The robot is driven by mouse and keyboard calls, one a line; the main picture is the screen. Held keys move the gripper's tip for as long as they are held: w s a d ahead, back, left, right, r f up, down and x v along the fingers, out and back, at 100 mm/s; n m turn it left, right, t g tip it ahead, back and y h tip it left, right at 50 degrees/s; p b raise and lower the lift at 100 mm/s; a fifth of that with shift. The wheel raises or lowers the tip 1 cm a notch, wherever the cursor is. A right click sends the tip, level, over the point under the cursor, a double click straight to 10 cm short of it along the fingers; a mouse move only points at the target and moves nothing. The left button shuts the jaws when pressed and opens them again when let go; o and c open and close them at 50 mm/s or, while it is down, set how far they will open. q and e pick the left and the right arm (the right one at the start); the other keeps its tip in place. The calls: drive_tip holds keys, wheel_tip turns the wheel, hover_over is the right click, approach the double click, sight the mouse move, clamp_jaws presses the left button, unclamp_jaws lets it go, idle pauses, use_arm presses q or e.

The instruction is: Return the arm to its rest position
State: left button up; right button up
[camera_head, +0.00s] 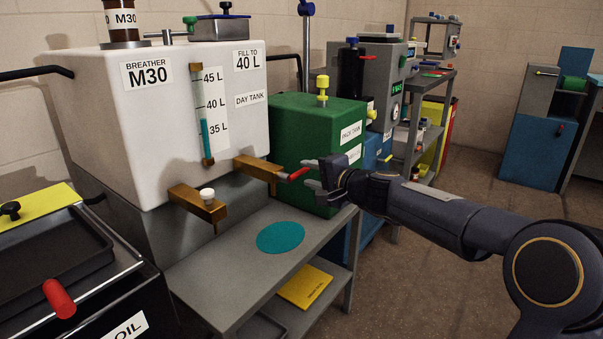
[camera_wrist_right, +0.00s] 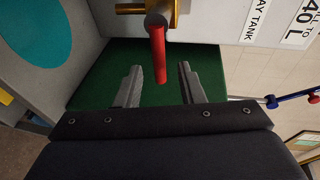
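My right gripper (camera_head: 310,175) reaches in from the right beside the white day tank (camera_head: 150,110). Its two fingers are apart, with nothing between them that I can see touching. The red lever (camera_head: 298,174) of the brass valve (camera_head: 258,168) points toward the fingertips. In the right wrist view the gripper (camera_wrist_right: 160,85) is open. The red lever (camera_wrist_right: 157,50) ends near the gap between the fingertips; its exact clearance in depth is hard to tell. My left gripper is not in view.
A green tank (camera_head: 300,125) stands close behind the gripper. A second brass valve (camera_head: 197,203) with a white knob is at the tank's front. A teal disc (camera_head: 281,237) lies on the grey bench (camera_head: 225,285). Open floor (camera_head: 450,200) lies to the right.

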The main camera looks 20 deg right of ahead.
drive_tip(key=shift+v, duration=1.05)
drive_tip(key=s+a+n+g+y, duration=0.15)
drive_tip(key=s+n, duration=0.25)
drive_tip(key=s, duration=0.6)
drive_tip(key=s+f+n+g+h, duration=0.1)
drive_tip(key=s+f+n+g, duration=0.1)
drive_tip(key=s+f, duration=0.6)
drive_tip(key=s+f+n+g+h, duration=0.2)
drive_tip(key=s+f+n+g, duration=0.15)
drive_tip(key=s, duration=0.85)
drive_tip(key=s+f+n+g+h, duration=0.1)
drive_tip(key=s+f+g, duration=0.1)
drive_tip(key=s+f, duration=0.6)
wheel_tip(320, 180, up, 37)
drive_tip(key=s+p, duration=0.1)
drive_tip(key=p, duration=3.4)
drive_tip(key=shift+s+a+p, duration=0.3)
drive_tip(key=shift+a, duration=0.1)
